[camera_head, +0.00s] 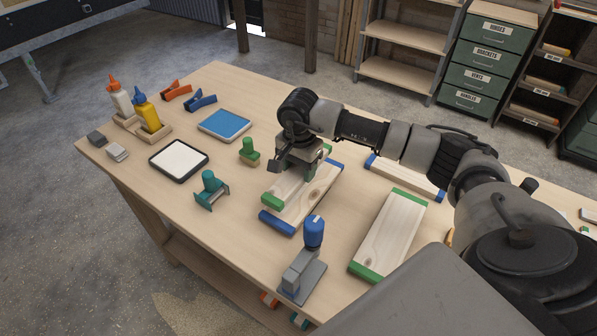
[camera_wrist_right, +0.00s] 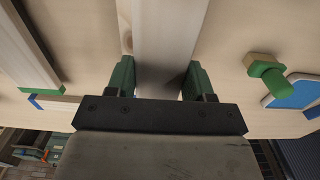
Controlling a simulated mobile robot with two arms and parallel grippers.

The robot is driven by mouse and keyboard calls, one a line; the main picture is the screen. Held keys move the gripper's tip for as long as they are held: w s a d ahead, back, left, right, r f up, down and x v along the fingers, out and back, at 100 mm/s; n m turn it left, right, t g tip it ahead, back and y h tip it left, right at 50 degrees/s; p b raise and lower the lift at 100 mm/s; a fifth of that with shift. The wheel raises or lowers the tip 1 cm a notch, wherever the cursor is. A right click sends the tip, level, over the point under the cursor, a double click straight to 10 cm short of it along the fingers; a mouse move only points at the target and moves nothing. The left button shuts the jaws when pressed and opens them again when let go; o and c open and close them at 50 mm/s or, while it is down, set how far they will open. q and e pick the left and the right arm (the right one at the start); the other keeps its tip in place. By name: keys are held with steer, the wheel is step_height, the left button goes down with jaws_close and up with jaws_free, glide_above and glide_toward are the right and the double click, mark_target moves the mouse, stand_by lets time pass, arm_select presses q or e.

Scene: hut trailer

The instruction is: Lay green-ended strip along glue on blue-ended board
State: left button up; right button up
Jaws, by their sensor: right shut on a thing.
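The green-ended strip, a narrow pale wooden bar, has its near green end (camera_head: 272,201) showing at the left long side of the blue-ended board (camera_head: 313,194). The board lies flat on the table, one blue end near and one far. My right gripper (camera_head: 296,166) is shut on the strip from above, near its middle to far part. In the right wrist view the strip (camera_wrist_right: 168,40) runs between the two green fingers. The strip lies lengthwise along the board, over it or on it; I cannot tell whether they touch. No glue is visible on the board. My left gripper is out of view.
A green-ended board (camera_head: 391,233) lies to the right, a blue-ended strip (camera_head: 405,178) behind it. A grey tool with blue knob (camera_head: 303,262) stands in front. A teal tool (camera_head: 211,190), green-knobbed block (camera_head: 249,152), trays (camera_head: 179,160) and glue bottles (camera_head: 147,112) stand left.

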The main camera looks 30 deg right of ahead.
mark_target(298, 177)
steer(key=shift+w+d+f, duration=0.4)
steer(key=shift+w+f, duration=0.05)
steer(key=shift+w, duration=0.3)
steer(key=shift+f, duration=0.25)
step_height(298, 177, down, 3)
steer(key=shift+f+p, duration=0.1)
steer(key=shift+p, duration=0.8)
steer(key=shift+f, duration=0.2)
steer(key=shift+f, duration=0.1)
steer(key=shift+f+b, duration=0.15)
steer(key=shift+b, duration=0.15)
steer(key=o, duration=1)
steer(key=shift+c, duration=0.2)
